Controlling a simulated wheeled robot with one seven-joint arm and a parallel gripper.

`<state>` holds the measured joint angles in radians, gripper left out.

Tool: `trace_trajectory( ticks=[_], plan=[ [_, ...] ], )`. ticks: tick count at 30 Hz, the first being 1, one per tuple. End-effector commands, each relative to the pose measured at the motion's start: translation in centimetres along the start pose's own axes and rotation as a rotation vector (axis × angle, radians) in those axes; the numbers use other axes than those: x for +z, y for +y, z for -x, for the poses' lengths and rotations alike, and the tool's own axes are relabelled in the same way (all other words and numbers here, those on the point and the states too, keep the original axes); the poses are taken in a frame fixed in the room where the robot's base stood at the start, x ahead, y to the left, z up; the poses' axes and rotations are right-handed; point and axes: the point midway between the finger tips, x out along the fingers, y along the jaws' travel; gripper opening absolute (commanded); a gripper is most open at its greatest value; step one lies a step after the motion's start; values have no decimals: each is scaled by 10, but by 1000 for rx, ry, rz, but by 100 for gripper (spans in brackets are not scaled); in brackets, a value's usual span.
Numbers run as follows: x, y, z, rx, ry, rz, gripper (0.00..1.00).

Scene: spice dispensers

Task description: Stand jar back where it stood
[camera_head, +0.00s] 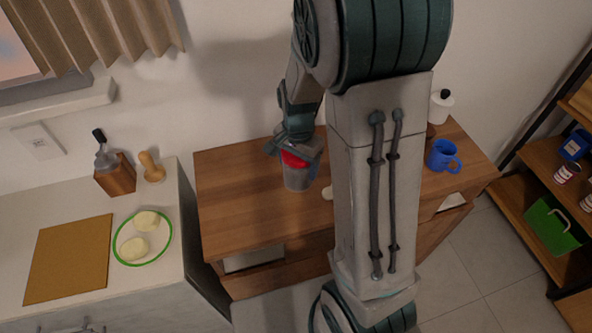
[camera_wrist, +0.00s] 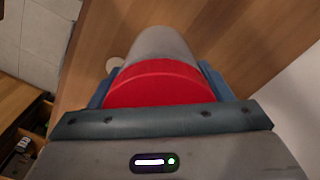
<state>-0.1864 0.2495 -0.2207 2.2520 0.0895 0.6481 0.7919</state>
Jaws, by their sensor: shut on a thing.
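The jar (camera_head: 299,181) has a grey body and a red lid. It hangs from my gripper (camera_head: 293,155) over the left part of the wooden cabinet top, close to upright. Whether its base touches the wood I cannot tell. In the wrist view the jar's red lid (camera_wrist: 155,84) sits between the two fingers of my gripper (camera_wrist: 157,92), with the grey body beyond it. My gripper is shut on the jar near its lid.
The wooden cabinet top (camera_head: 235,190) is bare left of the jar. A small pale item (camera_head: 327,192) lies right of it. A blue mug (camera_head: 443,156) and a white bottle (camera_head: 440,106) stand at the right. My arm hides the middle. A counter holds a green-rimmed plate (camera_head: 122,257).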

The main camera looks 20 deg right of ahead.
Motion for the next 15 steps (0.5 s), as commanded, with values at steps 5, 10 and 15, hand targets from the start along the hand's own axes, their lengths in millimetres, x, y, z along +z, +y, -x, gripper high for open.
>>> trace_trajectory(
  ticks=[5, 10, 15],
  plan=[
    [2, -5, -7, 0, 0, 0, 11],
    [2, -5, -28, 2, -1, 0, 11],
    [2, -5, -41, 0, 0, -1, 11]
  ],
)
